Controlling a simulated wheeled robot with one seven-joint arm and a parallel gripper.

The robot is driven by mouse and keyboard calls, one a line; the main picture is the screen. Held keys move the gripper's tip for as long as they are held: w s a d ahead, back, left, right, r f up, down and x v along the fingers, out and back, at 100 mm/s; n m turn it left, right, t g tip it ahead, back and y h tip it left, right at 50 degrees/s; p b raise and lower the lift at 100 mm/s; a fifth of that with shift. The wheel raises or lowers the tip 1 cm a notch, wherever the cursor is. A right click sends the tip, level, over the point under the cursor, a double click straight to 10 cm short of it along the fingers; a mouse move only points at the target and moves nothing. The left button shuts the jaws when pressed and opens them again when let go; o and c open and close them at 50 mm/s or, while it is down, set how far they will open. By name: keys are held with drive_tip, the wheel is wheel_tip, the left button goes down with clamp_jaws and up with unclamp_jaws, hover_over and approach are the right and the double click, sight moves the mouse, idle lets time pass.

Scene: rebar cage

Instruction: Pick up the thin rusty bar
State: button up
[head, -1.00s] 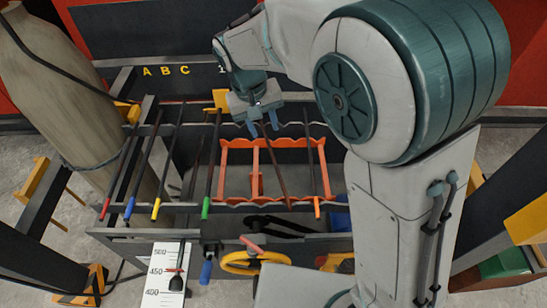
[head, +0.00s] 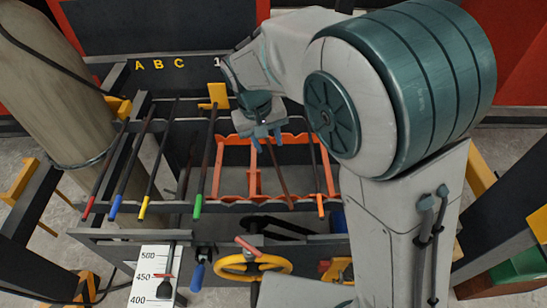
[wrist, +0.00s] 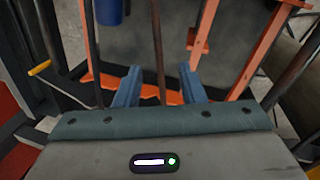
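A thin rusty brown bar (head: 279,176) lies across the rack over the orange frame, slanting down to the right. It has no coloured tip that I can see. My gripper (head: 266,142) is over its upper part. In the wrist view my gripper (wrist: 158,88) has its two blue fingers wide apart. The rusty bar (wrist: 157,45) runs between them with a gap on each side. The gripper's body hides the near end of the bar.
Bars with red, blue, yellow and green (head: 198,206) tips lie to the left. An orange-tipped bar (head: 317,180) lies close to the right. The orange frame (head: 253,182) is under the bar. A yellow handwheel (head: 240,266) is in front.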

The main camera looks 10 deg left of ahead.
sight(273, 156)
drive_tip(key=f+b, duration=0.2)
drive_tip(key=f, duration=0.1)
drive_tip(key=d+f+b, duration=0.1)
drive_tip(key=shift+w+f, duration=0.3)
drive_tip(key=shift+f, duration=0.1)
drive_tip(key=shift+r, duration=0.1)
clamp_jaws()
